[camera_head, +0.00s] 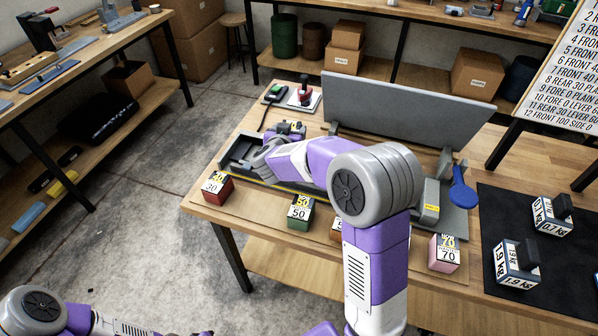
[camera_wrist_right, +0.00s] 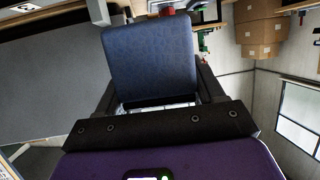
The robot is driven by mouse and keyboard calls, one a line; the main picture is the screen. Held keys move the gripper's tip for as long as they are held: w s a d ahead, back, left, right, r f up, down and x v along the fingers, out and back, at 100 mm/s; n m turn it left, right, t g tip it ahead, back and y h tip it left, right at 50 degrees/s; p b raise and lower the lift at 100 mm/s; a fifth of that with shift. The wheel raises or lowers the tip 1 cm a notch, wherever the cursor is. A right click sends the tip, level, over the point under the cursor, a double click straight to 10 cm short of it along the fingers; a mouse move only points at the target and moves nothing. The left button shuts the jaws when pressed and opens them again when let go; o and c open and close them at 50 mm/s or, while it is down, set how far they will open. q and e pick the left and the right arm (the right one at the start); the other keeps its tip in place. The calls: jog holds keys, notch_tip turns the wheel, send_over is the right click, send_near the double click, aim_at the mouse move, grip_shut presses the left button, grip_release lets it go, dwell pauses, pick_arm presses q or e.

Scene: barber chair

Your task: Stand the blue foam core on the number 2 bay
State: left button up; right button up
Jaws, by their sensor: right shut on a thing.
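In the right wrist view, a blue foam core (camera_wrist_right: 150,58) with a dark lower edge stands between the two black fingers of my right gripper (camera_wrist_right: 156,75). The gripper is shut on it. In the head view my right arm reaches left over a long grey fixture (camera_head: 428,199) on the wooden table, and its hand end is by the fixture's left end. I cannot make out the foam core there. No bay number 2 is readable; the arm covers much of the fixture. My left gripper is out of view.
Numbered blocks, red (camera_head: 217,187), green (camera_head: 300,212) and pink (camera_head: 444,253), line the table's front. A tall grey panel (camera_head: 400,110) stands behind the fixture. A blue paddle (camera_head: 463,193) is at its right end. Two weights (camera_head: 517,262) (camera_head: 551,214) sit on a black mat (camera_head: 495,210).

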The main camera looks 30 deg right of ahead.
jog(key=shift+s+d+f+m+g+h+b, duration=0.15)
jog(key=shift+d+f+m+g+h, duration=0.1)
jog(key=shift+d+m+g+h, duration=0.25)
jog(key=shift+s+d+f+m+g+h+b, duration=0.1)
jog(key=shift+d+f+m+g+h+b, duration=0.15)
jog(key=shift+d, duration=0.35)
notch_tip(320, 180, down, 5)
jog(key=shift+s+d+r+b, duration=0.1)
jog(key=shift+d+b, duration=0.05)
jog(key=shift+b, duration=1)
notch_tip(320, 180, down, 5)
jog(key=shift+f+b, duration=0.1)
jog(key=shift+b, duration=1.15)
jog(key=shift+r, duration=0.2)
